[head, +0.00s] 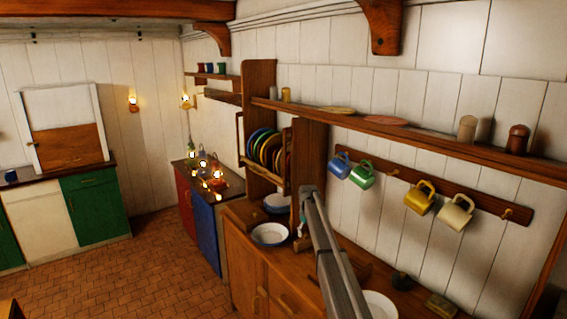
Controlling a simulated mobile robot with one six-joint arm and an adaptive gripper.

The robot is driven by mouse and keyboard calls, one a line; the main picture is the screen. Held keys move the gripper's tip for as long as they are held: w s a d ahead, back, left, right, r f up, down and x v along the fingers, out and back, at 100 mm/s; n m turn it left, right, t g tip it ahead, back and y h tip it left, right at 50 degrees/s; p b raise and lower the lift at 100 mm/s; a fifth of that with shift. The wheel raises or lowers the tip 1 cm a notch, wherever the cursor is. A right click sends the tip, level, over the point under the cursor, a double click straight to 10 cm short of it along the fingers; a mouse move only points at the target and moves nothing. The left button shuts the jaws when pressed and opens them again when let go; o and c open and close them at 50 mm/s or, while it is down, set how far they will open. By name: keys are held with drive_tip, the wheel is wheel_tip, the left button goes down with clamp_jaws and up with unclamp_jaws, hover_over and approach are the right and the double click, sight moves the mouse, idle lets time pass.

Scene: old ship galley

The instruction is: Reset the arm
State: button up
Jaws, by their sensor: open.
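My grey arm (335,265) reaches up from the bottom edge, right of centre, over the wooden counter. Its far end stands in front of the plate rack's right post. I cannot make out my gripper or its fingers; they do not show apart from the arm.
The counter (243,250) holds white bowls (270,234), and a white plate (379,305) lies right of my arm. Mugs (419,197) hang from a wall rail below a long shelf (400,138). A plate rack (259,120) stands behind. The tiled floor (110,275) at left is clear.

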drive_tip(key=s+d+f+m+b, duration=0.1)
drive_tip(key=s+d+f+b, duration=0.1)
drive_tip(key=s, duration=1.6)
drive_tip(key=s+d+f+m+b, duration=0.2)
drive_tip(key=s+f+b, duration=0.2)
drive_tip(key=s, duration=1.3)
drive_tip(key=s+d+f+m+b, duration=0.2)
drive_tip(key=s+d+f+b, duration=0.1)
drive_tip(key=s, duration=1.5)
drive_tip(key=shift+s+f+b, duration=0.3)
drive_tip(key=shift+f+b, duration=0.15)
drive_tip(key=shift+b, duration=0.05)
